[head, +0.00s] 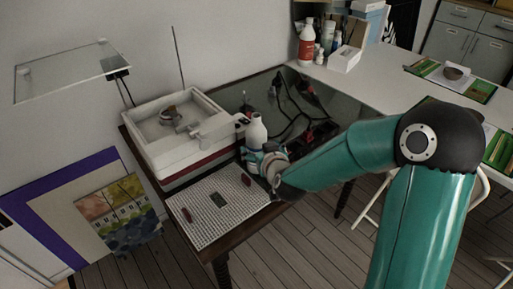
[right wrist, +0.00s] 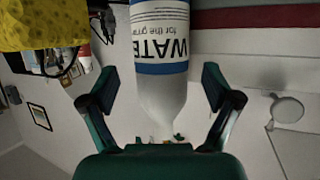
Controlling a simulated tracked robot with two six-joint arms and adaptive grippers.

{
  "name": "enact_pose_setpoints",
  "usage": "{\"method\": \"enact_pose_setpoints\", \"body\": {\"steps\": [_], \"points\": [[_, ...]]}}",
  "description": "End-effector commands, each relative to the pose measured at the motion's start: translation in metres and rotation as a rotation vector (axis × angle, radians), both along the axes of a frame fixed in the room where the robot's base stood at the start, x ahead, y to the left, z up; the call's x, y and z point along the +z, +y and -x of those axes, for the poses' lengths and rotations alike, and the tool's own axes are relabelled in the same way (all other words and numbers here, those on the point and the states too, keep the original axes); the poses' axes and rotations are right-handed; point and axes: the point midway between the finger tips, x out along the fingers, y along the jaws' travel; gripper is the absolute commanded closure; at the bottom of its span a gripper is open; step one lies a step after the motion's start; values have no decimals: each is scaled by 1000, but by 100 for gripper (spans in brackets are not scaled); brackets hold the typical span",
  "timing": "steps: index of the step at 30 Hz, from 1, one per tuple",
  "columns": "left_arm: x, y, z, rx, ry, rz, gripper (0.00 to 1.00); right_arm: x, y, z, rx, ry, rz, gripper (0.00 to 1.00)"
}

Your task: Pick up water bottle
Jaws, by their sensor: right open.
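The water bottle (head: 257,131) is white and stands on the dark table beside the white basin unit, partly hidden by my right gripper. In the right wrist view the bottle (right wrist: 161,80) shows a blue-and-white label reading "WATE" and lies between the two fingers. My right gripper (head: 258,156) is at the bottle's near side. In the right wrist view its fingers (right wrist: 160,87) are spread on both sides of the bottle with gaps, so it is open and not gripping. My left gripper is in neither view.
The white basin unit (head: 150,135) stands close left of the bottle. A perforated white mat (head: 203,225) with small items lies in front. Black cables and dark red tools (head: 305,138) lie to the right. A white table (head: 395,82) extends behind.

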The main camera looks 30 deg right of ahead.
Motion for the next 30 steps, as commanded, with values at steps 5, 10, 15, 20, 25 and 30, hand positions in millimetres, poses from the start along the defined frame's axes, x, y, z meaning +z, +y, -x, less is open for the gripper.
{"method": "enact_pose_setpoints", "body": {"steps": [5,10,15,20,25,30], "points": [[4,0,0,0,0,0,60,-12,-6,-23,0,2,0,12],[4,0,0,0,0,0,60,-17,-10,-37,1,1,-1,12],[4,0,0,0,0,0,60,-18,-10,-38,1,0,1,12],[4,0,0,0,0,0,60,-17,-10,-37,1,0,1,28],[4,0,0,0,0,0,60,-17,-10,-37,1,0,1,57],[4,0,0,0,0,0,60,-18,-10,-37,1,1,0,85]]}}
